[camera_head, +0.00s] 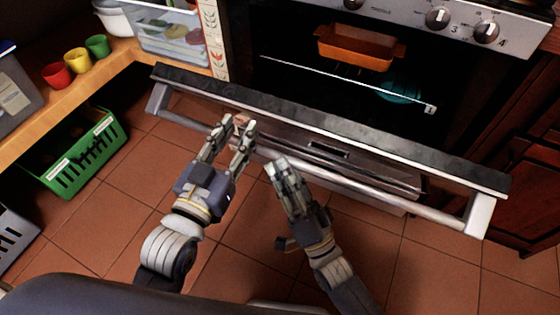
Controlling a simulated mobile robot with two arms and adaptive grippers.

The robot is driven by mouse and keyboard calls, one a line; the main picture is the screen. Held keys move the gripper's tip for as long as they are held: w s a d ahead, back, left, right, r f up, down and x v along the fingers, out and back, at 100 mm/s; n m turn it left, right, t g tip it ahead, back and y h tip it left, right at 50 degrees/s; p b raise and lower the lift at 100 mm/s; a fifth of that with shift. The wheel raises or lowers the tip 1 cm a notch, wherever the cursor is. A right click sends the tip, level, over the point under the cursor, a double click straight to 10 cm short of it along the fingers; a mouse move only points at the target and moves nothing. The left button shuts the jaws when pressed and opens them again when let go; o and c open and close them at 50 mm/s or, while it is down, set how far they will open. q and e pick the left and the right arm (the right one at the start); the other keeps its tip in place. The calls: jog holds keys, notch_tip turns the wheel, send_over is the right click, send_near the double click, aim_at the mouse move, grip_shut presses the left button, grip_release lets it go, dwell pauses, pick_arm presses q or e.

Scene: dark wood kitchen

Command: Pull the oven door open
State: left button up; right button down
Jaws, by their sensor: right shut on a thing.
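The oven door (430,160) is partly open, tilted out from the oven, with its dark top edge running diagonally across the view. Its metal handle bar (400,205) runs along the front of the door. My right gripper (276,166) is shut on the handle, left of the middle; its fingers hide that part of the bar. My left gripper (234,130) is to the left and higher, its two fingers apart over the handle and close to the door's front. I cannot tell whether it touches the bar.
Inside the oven are an orange baking dish (345,50), a teal dish (400,90) and a rack. Knobs (437,18) line the panel above. At left, a wooden shelf holds colored cups (77,60) over a green crate (75,160). Tiled floor (420,270) is clear in front.

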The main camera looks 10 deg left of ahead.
pick_arm(q)
jog(key=c, duration=0.5)
jog(key=shift+w, duration=0.1)
grip_shut()
notch_tip(320, 180, up, 9)
jog(key=g, duration=0.2)
send_over(236, 85)
jog(key=shift+w+a+r, duration=0.1)
jog(key=shift+w+a, duration=0.05)
jog(key=shift+w, duration=0.1)
jog(key=shift+w+r+g, duration=0.25)
jog(key=shift+g, duration=0.25)
jog(key=shift+w+a+r+g, duration=0.1)
jog(key=shift+a+r+g, duration=0.15)
jog(key=shift+g, duration=0.35)
jog(key=s+a+r+g, duration=0.3)
jog(key=r, duration=0.1)
jog(key=shift+m+g+y, duration=0.4)
jog(key=shift+g+y, duration=0.1)
jog(key=shift+y, duration=0.1)
jog(key=w+f, duration=0.1)
jog(key=f, duration=0.1)
jog(key=w+f, duration=0.2)
jog(key=f, duration=0.1)
jog(key=w+d+f, duration=0.1)
jog(key=w+f, duration=0.1)
jog(key=shift+f, duration=0.35)
jog(key=shift+s+a+f, duration=0.2)
jog(key=shift+s+f, duration=0.15)
jog(key=shift+s, duration=0.2)
